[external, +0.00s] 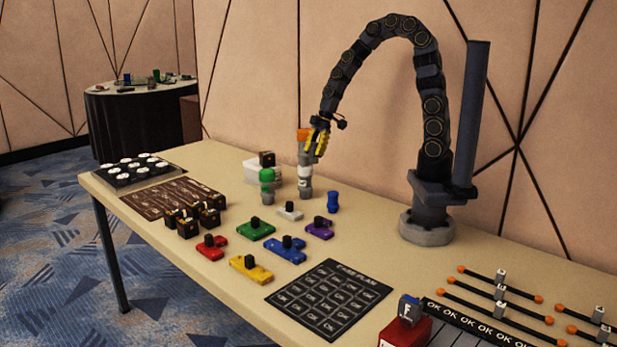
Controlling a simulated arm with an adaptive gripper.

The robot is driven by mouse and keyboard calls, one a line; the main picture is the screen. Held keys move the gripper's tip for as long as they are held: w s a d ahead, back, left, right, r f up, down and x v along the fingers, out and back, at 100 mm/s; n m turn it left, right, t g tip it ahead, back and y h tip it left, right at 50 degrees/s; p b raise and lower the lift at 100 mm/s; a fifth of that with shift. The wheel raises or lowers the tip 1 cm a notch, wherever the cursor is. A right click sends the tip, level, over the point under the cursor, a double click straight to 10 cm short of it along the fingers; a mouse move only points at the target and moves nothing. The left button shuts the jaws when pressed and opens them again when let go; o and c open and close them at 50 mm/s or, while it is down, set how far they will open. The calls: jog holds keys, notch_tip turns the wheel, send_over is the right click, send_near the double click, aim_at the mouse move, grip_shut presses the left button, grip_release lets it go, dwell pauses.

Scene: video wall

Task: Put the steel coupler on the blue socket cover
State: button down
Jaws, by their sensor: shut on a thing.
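The blue socket cover (295,256) lies on the table among other coloured covers, with a black knob on top. The steel coupler (305,186) appears as a grey upright piece behind the covers, in line with a white band and a grey and orange upper part. My gripper (317,141), with yellow fingers, is at the upper part of this column, behind and above the blue cover. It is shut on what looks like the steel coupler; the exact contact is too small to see. I cannot tell whether the column's lower end touches the table.
Red (211,247), yellow (250,268), green (255,230), purple (319,229) and white (290,211) covers surround the blue one. A blue coupler (333,202) and a green one (267,177) flank the grey column. Black boxes (187,224) stand left; a dark printed card (329,298) lies in front.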

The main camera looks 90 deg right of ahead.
jog(key=s+d+f+n+g+y, duration=0.1)
jog(key=s+d+f+n+g, duration=0.15)
jog(key=s+n, duration=0.3)
send_near(331, 195)
jog(key=shift+m+t, duration=0.25)
jog(key=shift+t, duration=0.2)
jog(key=x, duration=0.5)
jog(key=shift+s+a+f, duration=0.15)
jog(key=shift+s, duration=0.15)
jog(key=c, duration=0.9)
grip_release()
jog(key=shift+f, duration=0.1)
